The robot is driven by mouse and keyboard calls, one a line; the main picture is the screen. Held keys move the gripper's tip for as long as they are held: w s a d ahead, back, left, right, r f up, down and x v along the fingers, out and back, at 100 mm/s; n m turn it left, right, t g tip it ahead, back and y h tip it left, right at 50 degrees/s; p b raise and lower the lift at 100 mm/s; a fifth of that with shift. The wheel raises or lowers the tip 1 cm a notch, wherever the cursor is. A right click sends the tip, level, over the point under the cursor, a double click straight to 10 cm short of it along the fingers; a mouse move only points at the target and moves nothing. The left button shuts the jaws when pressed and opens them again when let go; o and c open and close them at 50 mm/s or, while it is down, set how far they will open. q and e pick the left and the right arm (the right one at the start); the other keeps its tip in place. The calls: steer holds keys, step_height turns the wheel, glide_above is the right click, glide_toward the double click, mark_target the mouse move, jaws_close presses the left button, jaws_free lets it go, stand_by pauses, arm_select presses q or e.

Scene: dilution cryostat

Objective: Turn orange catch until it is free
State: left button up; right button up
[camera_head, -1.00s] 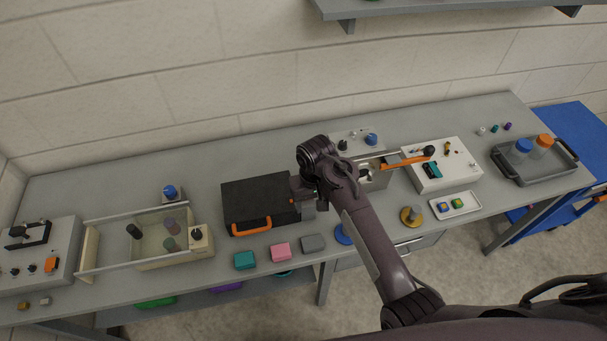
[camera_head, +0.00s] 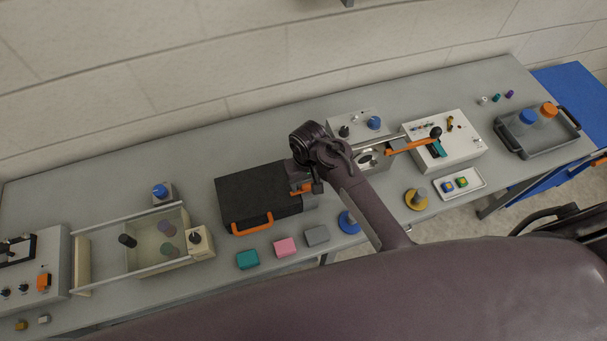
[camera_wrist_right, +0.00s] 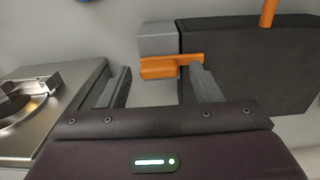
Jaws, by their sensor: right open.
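The black case (camera_head: 262,196) lies on the bench, with an orange handle (camera_head: 250,225) at its front. The orange catch (camera_head: 299,189) is at the case's right end, partly hidden by my right gripper (camera_head: 308,181) in the head view. In the wrist view the orange catch (camera_wrist_right: 158,67) lies across a grey block (camera_wrist_right: 158,38) and the black case (camera_wrist_right: 235,62). My right gripper (camera_wrist_right: 160,82) is open there, its fingers on either side of the catch's bar. The right finger overlaps the catch's end; contact cannot be told. My left gripper is not in view.
A metal device with a round port (camera_wrist_right: 22,108) stands close by; in the head view a white box with an orange lever (camera_head: 445,140) is to the right. Teal (camera_head: 247,259), pink (camera_head: 285,247) and grey (camera_head: 316,235) blocks lie in front of the case.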

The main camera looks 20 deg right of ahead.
steer(key=shift+s, duration=0.3)
steer(key=shift+r, duration=0.1)
steer(key=c, duration=0.5)
steer(key=shift+c, duration=2.4)
steer(key=shift+n, duration=0.7)
steer(key=n, duration=1.1)
steer(key=shift+n, duration=2.8)
